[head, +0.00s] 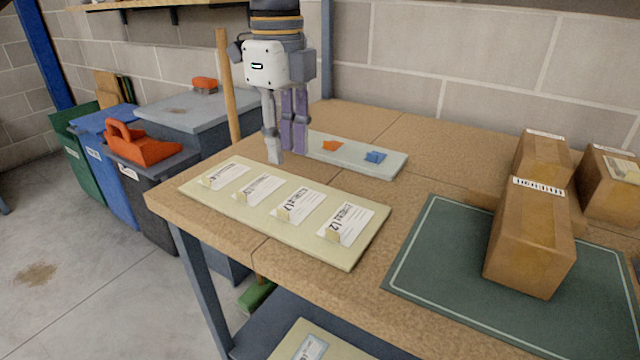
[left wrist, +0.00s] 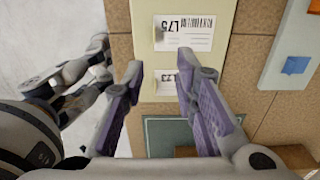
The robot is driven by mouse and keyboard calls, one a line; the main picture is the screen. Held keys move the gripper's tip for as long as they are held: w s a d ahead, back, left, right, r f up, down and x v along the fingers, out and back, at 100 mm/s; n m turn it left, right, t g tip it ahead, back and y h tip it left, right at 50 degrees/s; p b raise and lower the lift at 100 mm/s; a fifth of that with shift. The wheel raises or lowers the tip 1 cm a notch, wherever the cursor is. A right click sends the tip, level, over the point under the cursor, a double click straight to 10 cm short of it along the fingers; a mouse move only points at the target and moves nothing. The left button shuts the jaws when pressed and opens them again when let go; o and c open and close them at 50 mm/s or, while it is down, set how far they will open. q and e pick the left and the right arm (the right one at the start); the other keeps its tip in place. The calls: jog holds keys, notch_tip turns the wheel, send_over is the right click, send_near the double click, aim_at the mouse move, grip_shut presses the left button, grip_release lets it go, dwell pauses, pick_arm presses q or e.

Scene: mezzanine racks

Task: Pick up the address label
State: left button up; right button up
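Several white address labels lie in a row on a cream board (head: 265,237) on the table: L2 (head: 346,225), one ending in 7 (head: 298,206), and two farther left, one of them here (head: 259,189). Each carries a small tan tab. My left gripper (head: 286,152) points down above the table, beyond the board's back edge in the head view. In the left wrist view its purple-padded fingers (left wrist: 160,75) are apart and empty, with label L75 (left wrist: 184,33) ahead and label L73 (left wrist: 172,82) between the fingertips. Grey links at that view's left seem to be my right gripper, partly cut off.
A pale tray (head: 350,157) with an orange and a blue piece lies behind the board. A green mat (head: 430,255) with a cardboard box (head: 530,240) is to the right, with more boxes behind.

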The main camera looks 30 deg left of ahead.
aim_at(287, 220)
pick_arm(q)
jog(key=f, duration=0.7)
jog(key=s+f, duration=0.1)
jog(key=f, duration=0.3)
jog(key=shift+f, duration=0.2)
grip_shut()
